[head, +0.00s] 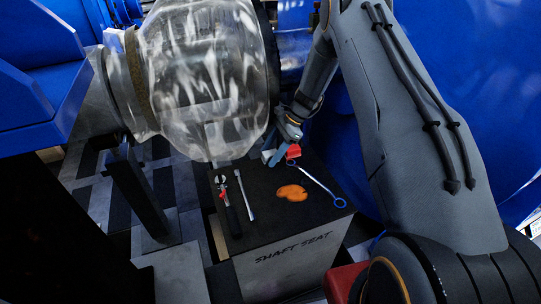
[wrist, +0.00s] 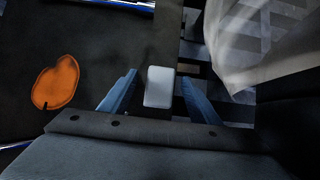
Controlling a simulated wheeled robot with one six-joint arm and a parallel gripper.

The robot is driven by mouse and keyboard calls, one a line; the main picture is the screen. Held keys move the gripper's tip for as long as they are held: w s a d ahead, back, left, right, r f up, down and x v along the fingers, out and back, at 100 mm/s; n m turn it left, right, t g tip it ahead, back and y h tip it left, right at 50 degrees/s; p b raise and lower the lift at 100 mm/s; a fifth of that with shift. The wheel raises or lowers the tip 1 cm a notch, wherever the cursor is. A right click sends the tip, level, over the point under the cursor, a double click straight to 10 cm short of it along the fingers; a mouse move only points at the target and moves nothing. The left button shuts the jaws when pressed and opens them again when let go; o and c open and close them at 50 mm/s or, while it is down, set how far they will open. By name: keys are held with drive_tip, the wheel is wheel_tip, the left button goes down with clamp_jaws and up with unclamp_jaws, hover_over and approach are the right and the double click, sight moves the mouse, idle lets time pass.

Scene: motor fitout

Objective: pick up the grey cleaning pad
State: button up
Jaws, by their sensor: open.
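The grey cleaning pad (wrist: 159,87) is a small light-grey block with rounded corners in the middle of the wrist view. It lies near the edge of the dark stand top. My gripper (wrist: 158,92) is open, with one blue finger on each side of the pad. A narrow gap shows between the pad and each finger, so it is not clamped. In the head view my gripper (head: 274,157) is low over the back of the stand, and the pad is mostly hidden there or hard to tell from the fingers.
The dark stand (head: 262,205), marked "SHAFT SEAT", also holds an orange cloth-like patch (head: 291,192), a blue-ended wrench (head: 318,184), a red-marked tool (head: 228,205) and a silver tool (head: 245,195). A red piece (head: 293,152) is beside my gripper. A large clear-wrapped housing (head: 205,75) hangs close by.

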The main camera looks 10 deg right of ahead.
drive_tip(key=shift+f, duration=0.1)
drive_tip(key=c, duration=1.2)
drive_tip(key=shift+o, duration=0.2)
